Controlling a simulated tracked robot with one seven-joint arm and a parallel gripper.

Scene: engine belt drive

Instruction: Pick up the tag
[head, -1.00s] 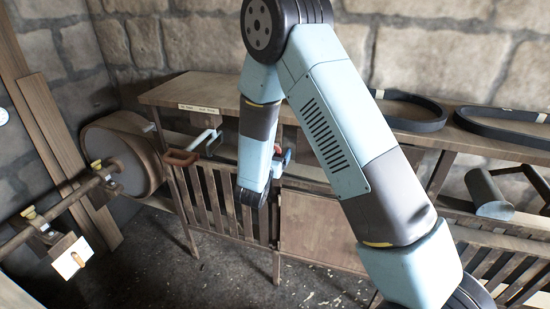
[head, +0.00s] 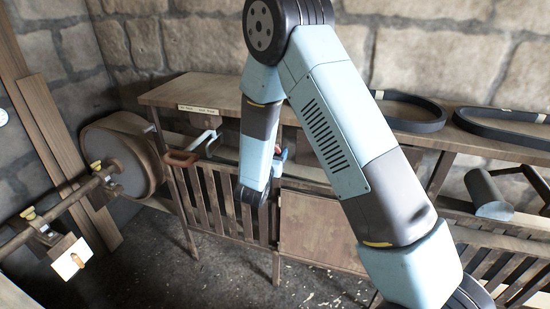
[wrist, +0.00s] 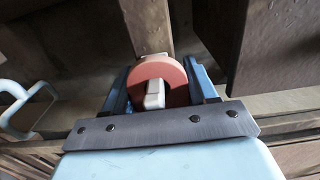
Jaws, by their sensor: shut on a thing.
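The tag is a round reddish-orange disc (wrist: 178,72) in the middle of the wrist view. It sits between the two blue fingers of my gripper (wrist: 157,78), which is shut on it. A small pale block shows at the disc's centre, and another pale piece is behind its top edge. In the head view my gripper (head: 282,155) is mostly hidden behind my forearm, in front of the wooden bench. A small bit of the red tag (head: 277,150) shows beside it there.
A wooden bench (head: 205,92) with slatted front panels stands behind my arm. A pale handle shape (wrist: 18,105) is left in the wrist view. Black belts (head: 405,112) lie on the bench at right. A large drum (head: 120,155) and a shaft are at left.

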